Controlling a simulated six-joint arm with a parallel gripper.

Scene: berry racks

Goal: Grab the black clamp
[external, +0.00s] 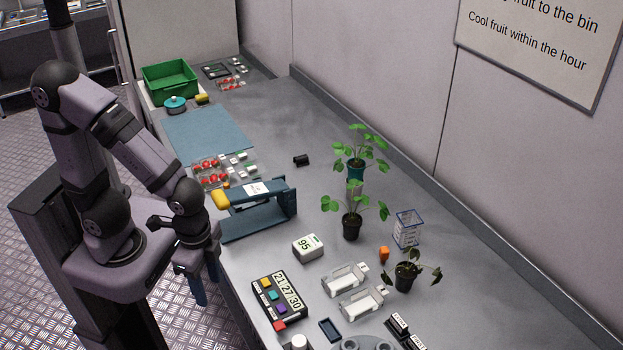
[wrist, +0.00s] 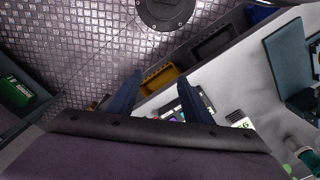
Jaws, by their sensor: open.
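A small black object (external: 301,160), which looks like the black clamp, lies on the grey bench behind the blue press-like stand, near the middle of the bench in the external view. It is too small there to make out its jaws. I cannot pick it out in the wrist view. My gripper (external: 198,284) hangs low beside the bench's near edge, well apart from the black object. Its two blue fingers are spread and empty, and they also show in the wrist view (wrist: 160,82), pointing over the floor and the bench edge.
The blue stand (external: 258,219) with a yellow handle lies between my gripper and the black object. Potted plants (external: 352,226) stand to the right. Berry punnets (external: 210,180) and a blue mat (external: 205,133) lie to the left. The bench behind the black object is clear.

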